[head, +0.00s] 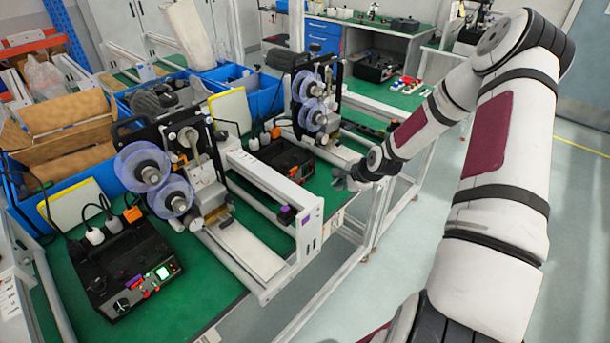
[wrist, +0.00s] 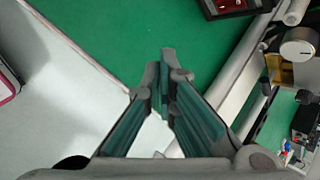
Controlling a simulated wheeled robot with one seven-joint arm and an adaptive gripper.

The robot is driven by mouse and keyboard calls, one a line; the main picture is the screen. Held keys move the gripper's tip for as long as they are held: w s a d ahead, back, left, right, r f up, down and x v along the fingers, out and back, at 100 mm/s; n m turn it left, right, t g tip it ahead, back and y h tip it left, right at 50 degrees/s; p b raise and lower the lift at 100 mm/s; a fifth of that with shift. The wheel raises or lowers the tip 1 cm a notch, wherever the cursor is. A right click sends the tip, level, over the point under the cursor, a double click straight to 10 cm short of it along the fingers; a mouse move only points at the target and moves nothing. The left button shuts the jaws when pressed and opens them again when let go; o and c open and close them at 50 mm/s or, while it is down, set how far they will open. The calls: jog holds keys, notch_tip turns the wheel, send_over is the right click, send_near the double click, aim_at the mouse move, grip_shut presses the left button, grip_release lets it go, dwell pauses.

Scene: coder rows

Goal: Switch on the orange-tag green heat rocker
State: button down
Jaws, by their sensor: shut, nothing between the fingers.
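Two black control boxes stand on the green-topped bench in the head view. The near one (head: 128,268) has a small lit green display, red parts and dark knobs; an orange plug (head: 133,214) is at its back. The far one (head: 283,160) has another orange piece (head: 276,132) at its back. I cannot make out a green heat rocker for certain on either box. My gripper (head: 343,182) is shut and empty near the bench's right edge, right of the far box. In the wrist view its fingers (wrist: 161,75) are over the bench edge, apart from a dark box corner (wrist: 232,7) at the top.
Two coder machines with clear purple reels (head: 143,167) (head: 308,84) and pale conveyor rails (head: 262,180) stand on the bench. Blue bins and cardboard are at the left. Open floor (head: 390,270) lies right of the bench.

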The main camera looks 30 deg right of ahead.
aim_at(306, 171)
dwell(0.3)
jog(key=w+b, duration=0.1)
jog(key=w, duration=0.1)
jog(key=w+a+f+b, duration=0.1)
jog(key=w+b, duration=0.1)
jog(key=w+a+b, duration=0.1)
jog(key=w, duration=0.1)
jog(key=shift+w+a+f+b, duration=0.15)
jog(key=shift+w+b, duration=0.2)
jog(key=shift+w, duration=0.05)
jog(key=shift+w+a+b, duration=0.3)
jog(key=shift+w, duration=0.4)
dwell(0.8)
jog(key=shift+w+a+f, duration=0.1)
jog(key=shift+w+a, duration=0.05)
jog(key=shift+w, duration=0.25)
jog(key=shift+w+a, duration=0.1)
jog(key=shift+w, duration=0.2)
dwell(0.5)
jog(key=shift+s, duration=0.15)
jog(key=shift+s+d+p, duration=0.25)
jog(key=shift+s+p, duration=0.2)
jog(key=shift+s, duration=0.15)
dwell(0.3)
